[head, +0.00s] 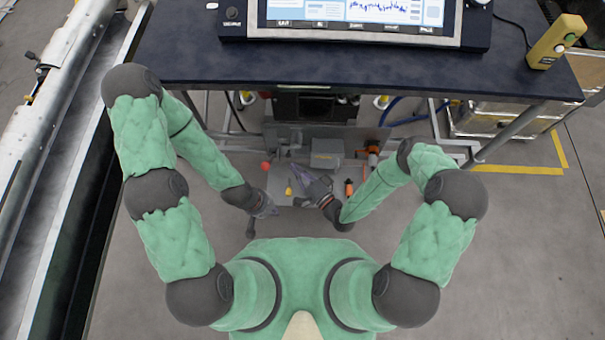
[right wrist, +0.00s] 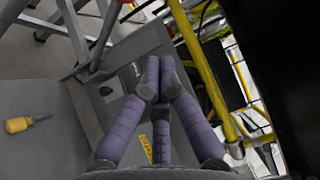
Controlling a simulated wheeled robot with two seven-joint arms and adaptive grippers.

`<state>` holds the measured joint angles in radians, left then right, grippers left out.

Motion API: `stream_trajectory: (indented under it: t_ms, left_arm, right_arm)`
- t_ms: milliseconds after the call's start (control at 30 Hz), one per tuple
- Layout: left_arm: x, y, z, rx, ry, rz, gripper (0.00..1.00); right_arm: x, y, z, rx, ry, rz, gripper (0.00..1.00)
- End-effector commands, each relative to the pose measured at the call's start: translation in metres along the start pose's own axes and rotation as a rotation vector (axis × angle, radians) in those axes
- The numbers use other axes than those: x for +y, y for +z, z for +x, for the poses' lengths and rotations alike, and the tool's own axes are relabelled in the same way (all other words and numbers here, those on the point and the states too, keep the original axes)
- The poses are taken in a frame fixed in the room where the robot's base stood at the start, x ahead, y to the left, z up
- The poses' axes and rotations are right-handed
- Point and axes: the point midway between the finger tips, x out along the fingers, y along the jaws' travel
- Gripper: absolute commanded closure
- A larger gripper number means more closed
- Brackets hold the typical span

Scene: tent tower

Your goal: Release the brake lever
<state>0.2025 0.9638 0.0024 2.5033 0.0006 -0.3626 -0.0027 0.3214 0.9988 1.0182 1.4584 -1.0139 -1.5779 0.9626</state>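A red knob (head: 265,166) shows at the left of the grey unit under the table. It may be the end of the brake lever; the lever's shape is too small to make out. In the right wrist view, a slim grey bar (right wrist: 105,40) with red near its top edge may be the same lever. My right gripper (head: 293,171) is over the grey unit, to the right of the red knob and apart from it. Its purple fingers (right wrist: 159,72) are together at the tips, with nothing visible between them. My left gripper (head: 268,208) hangs below the red knob; its finger state is unclear.
A yellow-handled tool (right wrist: 18,124) lies on the grey surface (head: 285,182), left of my right fingers. An orange-red handle (head: 348,187) stands to the right. The dark table (head: 190,60) overhangs above.

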Motion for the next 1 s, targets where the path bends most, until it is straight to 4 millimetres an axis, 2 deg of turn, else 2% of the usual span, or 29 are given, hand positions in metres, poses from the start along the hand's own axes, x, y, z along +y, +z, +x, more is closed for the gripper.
stream_trajectory:
  t_ms: [100, 333, 1000]
  left_arm:
    - [0.0, 0.0, -0.001, 0.0, 0.0, 0.0, 1.0]
    - [0.001, 0.0, -0.002, 0.0, 0.0, 0.0, 1.0]
    - [0.001, 0.0, -0.002, 0.0, 0.0, 0.0, 1.0]
  right_arm:
    - [0.006, -0.002, -0.012, 0.004, 0.002, 0.002, 1.0]
    - [0.011, -0.003, -0.025, 0.002, 0.001, 0.0, 1.0]
    - [0.012, -0.003, -0.026, 0.0, 0.0, 0.0, 1.0]
